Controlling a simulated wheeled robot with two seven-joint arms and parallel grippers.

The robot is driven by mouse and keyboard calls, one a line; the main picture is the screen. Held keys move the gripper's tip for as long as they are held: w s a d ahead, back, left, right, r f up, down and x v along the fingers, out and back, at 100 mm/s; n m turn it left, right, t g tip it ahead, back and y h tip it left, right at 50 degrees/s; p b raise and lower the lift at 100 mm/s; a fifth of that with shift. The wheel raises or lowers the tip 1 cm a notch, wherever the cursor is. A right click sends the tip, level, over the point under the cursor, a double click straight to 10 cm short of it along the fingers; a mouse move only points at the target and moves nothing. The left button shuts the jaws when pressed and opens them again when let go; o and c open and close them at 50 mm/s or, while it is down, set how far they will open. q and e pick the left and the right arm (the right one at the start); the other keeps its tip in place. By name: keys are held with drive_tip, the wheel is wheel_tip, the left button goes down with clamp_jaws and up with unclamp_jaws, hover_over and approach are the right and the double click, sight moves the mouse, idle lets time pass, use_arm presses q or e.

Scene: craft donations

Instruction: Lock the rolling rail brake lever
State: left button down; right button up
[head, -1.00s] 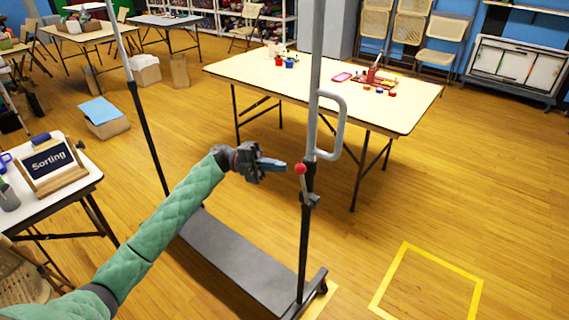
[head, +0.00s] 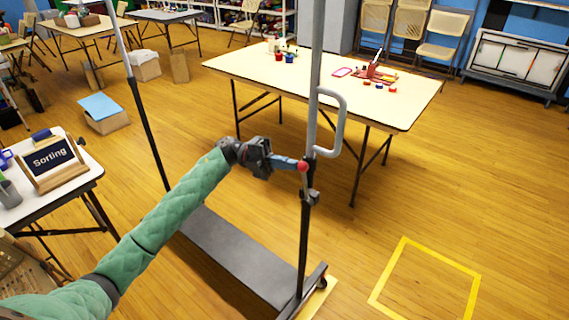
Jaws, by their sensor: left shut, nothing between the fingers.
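The rolling rail (head: 317,60) is a tall frame with grey upper posts, black lower posts and a dark base plate. Its brake lever (head: 302,167) has a red knob and sits on a black clamp (head: 311,197) on the near right post. The lever points up, leaning slightly left of the post. My left gripper (head: 292,163) comes in from the left with its blue-grey fingers shut and nothing between them. Its fingertips are at the knob's left side and appear to touch it; the exact contact is too small to tell. My right gripper is out of view.
A grey loop handle (head: 337,125) sticks out from the post above the lever. A long cream table (head: 250,72) with small craft items stands behind the rail. A sorting table (head: 75,185) is at the left. Open floor with a yellow taped square (head: 440,257) lies at right.

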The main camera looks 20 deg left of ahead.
sight(304, 168)
use_arm(q)
drive_tip(key=d+y, duration=0.1)
drive_tip(key=s+d+r+y+p, duration=0.1)
drive_tip(key=d+y, duration=0.1)
drive_tip(key=d+r+t+y+p, duration=0.1)
drive_tip(key=d+y, duration=0.1)
drive_tip(key=shift+s+r+m, duration=0.15)
drive_tip(key=shift+s+m, duration=0.25)
drive_tip(key=s+d+f+y, duration=0.1)
drive_tip(key=s+d+y, duration=0.1)
drive_tip(key=d, duration=0.4)
drive_tip(key=shift+f+t+y, duration=0.25)
drive_tip(key=shift+t+y, duration=0.05)
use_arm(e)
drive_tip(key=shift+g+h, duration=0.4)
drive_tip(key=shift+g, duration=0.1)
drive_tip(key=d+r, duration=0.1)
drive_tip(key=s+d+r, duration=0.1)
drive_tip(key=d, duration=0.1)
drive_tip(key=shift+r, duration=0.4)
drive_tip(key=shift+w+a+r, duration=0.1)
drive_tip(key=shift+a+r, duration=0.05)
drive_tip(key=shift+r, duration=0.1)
